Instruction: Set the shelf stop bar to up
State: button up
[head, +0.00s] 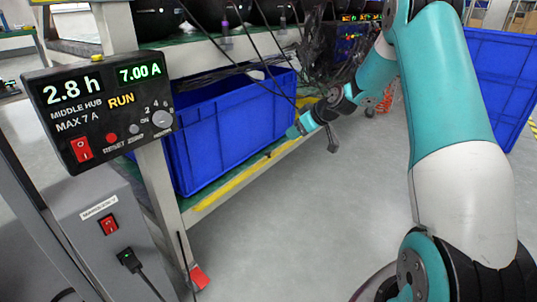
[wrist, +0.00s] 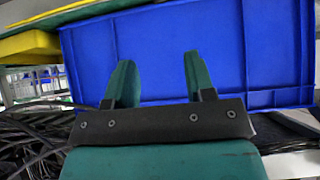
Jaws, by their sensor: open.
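A yellow bar (head: 240,179) runs along the front edge of the lower shelf, low in front of the blue crate (head: 235,125) in the head view. I take it to be the shelf stop bar; it looks low and does not stand up across the crate's front. My gripper (head: 292,132) is near the crate's right end, above the far part of the bar. In the wrist view my gripper (wrist: 157,60) is open and empty, with the blue crate (wrist: 200,45) behind its fingers. Whether it touches anything is not clear.
A control panel (head: 100,108) reading 2.8 h, 7.00 A and RUN is at the left, above a grey cabinet (head: 105,230). Dark cables (wrist: 35,140) lie in the wrist view. Another blue crate (head: 500,85) stands at right. The grey floor (head: 290,235) is clear.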

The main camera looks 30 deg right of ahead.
aim_at(268, 152)
jog(key=b+x, duration=0.6)
jog(key=x, duration=0.9)
jog(key=shift+a+f, duration=0.15)
jog(key=shift+a, duration=0.05)
jog(key=shift+w+a+f, duration=0.1)
jog(key=shift+w+f, duration=0.1)
jog(key=shift+w, duration=0.2)
jog(key=c, duration=0.9)
